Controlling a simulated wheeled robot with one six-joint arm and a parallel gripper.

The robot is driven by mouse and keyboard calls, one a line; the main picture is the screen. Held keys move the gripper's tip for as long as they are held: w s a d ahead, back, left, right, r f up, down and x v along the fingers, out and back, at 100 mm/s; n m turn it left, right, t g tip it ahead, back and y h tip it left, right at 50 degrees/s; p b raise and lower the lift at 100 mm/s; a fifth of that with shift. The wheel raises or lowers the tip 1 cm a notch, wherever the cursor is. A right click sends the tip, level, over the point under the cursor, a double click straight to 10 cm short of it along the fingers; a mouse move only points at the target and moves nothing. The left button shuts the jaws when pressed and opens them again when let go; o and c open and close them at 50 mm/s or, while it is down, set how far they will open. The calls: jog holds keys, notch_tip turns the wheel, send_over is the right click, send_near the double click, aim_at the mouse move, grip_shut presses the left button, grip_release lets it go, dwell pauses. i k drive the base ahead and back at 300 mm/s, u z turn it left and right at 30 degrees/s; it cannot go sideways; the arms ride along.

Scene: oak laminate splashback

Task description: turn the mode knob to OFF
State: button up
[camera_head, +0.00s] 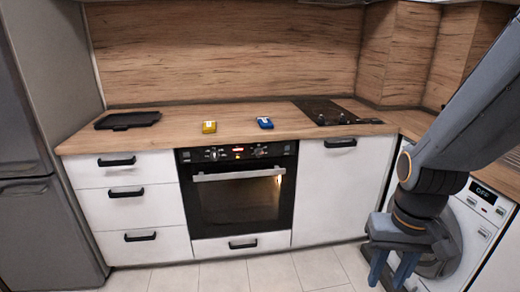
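The built-in black oven (240,205) sits under the counter, with a control panel (236,153) along its top edge. A knob (213,154) is on the panel's left part and another knob (260,152) on its right, with small lit marks between them. Their labels and pointer directions are too small to read, so I cannot tell which is the mode knob. A warm glow shows inside the oven at the right. My gripper (390,272) hangs low at the right, fingers apart and empty, in front of the washing machine and well away from the oven panel.
The washing machine (468,235) at right has a dark display (483,190) that seems to read OFF. A yellow item (209,127), a blue item (265,122), a black tray (127,120) and a hob (330,112) are on the counter. Floor before the oven is clear.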

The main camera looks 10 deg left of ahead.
aim_at(214, 154)
jog(key=z, duration=0.4)
jog(key=i, duration=1.3)
jog(key=u, duration=1.1)
jog(key=i, duration=0.55)
jog(key=u, duration=0.55)
